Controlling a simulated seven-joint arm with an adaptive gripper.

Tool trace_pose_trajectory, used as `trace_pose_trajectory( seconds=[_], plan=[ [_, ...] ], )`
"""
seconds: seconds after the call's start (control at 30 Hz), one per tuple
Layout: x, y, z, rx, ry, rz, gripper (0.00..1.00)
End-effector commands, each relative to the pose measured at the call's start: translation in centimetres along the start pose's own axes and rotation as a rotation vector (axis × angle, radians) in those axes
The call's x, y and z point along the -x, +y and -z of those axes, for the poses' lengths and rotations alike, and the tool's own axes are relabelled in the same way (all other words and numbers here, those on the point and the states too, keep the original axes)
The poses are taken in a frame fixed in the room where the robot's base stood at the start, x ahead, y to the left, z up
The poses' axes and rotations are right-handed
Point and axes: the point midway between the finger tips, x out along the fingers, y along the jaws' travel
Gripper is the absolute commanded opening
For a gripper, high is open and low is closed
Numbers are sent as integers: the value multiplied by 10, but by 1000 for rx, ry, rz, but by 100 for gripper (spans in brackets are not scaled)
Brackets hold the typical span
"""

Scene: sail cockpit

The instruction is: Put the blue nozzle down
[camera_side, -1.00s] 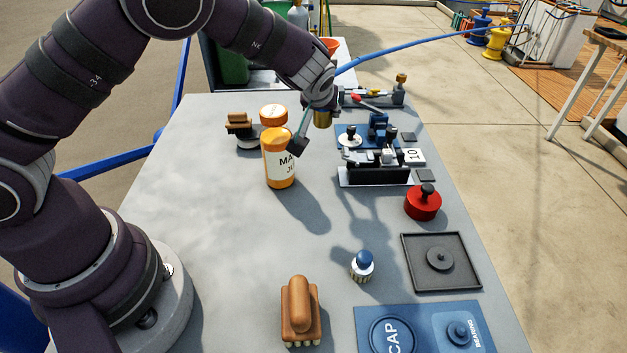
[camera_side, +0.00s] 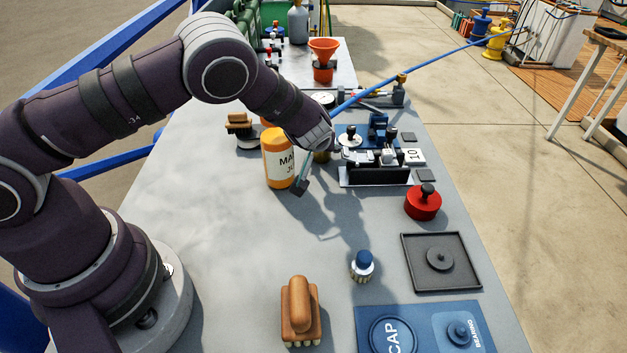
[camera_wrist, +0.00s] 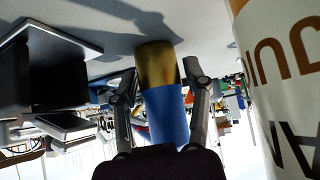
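The blue nozzle shows in the wrist view as a blue cylinder (camera_wrist: 166,115) with a brass end. A dark shadow meets the brass end in the wrist view. I cannot tell whether it touches the table.
The orange-and-white bottle (camera_side: 279,158) stands close left of my gripper. A black-and-silver fixture (camera_side: 375,174) is close on the right. A blue hose (camera_side: 420,67) passes behind my wrist. A red knobbed weight (camera_side: 423,203), blue-topped part (camera_side: 362,266) and brush (camera_side: 300,312) stand nearer, with bare table between.

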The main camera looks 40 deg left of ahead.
Motion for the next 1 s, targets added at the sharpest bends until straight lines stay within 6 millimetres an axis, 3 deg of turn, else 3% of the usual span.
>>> trace_pose_trajectory(
  seconds=[0.27,0.73,1.0],
  plan=[
    [12,0,2,1,0,0,48],
    [98,1,2,0,0,-4,48],
    [121,0,1,0,0,-1,48]
  ],
)
